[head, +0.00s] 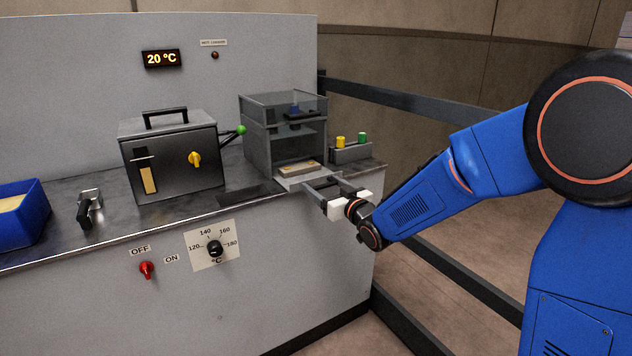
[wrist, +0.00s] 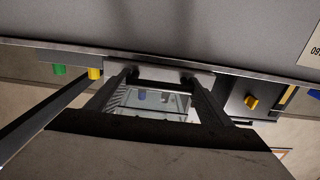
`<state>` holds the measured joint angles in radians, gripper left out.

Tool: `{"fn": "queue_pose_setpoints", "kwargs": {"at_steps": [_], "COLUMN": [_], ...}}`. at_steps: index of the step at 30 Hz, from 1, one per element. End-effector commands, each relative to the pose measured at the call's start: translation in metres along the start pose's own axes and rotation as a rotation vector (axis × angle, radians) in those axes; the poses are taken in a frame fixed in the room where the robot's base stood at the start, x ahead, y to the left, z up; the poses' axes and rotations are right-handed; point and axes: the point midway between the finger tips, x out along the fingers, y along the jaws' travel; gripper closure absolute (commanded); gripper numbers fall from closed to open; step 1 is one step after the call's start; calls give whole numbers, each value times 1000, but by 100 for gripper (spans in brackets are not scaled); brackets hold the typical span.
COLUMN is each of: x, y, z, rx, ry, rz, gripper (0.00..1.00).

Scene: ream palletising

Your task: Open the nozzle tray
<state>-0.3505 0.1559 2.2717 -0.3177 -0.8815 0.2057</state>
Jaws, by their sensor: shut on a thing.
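My gripper (head: 327,184) is at the tray's front edge, shut on the tray's front part. The exact contact is too small to tell. In the wrist view, the two dark fingers of my gripper (wrist: 160,76) reach to the tray's pale front strip (wrist: 160,67). A dark blue part (head: 295,108) shows inside the box above the tray.
A dark grey oven-like box (head: 172,155) with a green-tipped lever stands left of the clear box. A small holder (head: 350,153) with yellow and green knobs stands right. A blue bin (head: 18,222) is far left. A dark rail (head: 405,100) runs behind my arm.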

Motion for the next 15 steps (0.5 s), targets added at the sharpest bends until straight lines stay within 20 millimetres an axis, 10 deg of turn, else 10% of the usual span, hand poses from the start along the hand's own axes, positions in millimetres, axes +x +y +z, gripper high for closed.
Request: {"fn": "queue_pose_setpoints", "kwargs": {"at_steps": [10,11,15], "x": [-4,-4,-4], "y": [0,0,0], "z": [-1,-1,0], "rx": [0,0,0], "ry": [2,2,1], "rz": [0,0,0], "gripper": [67,24,8]}}
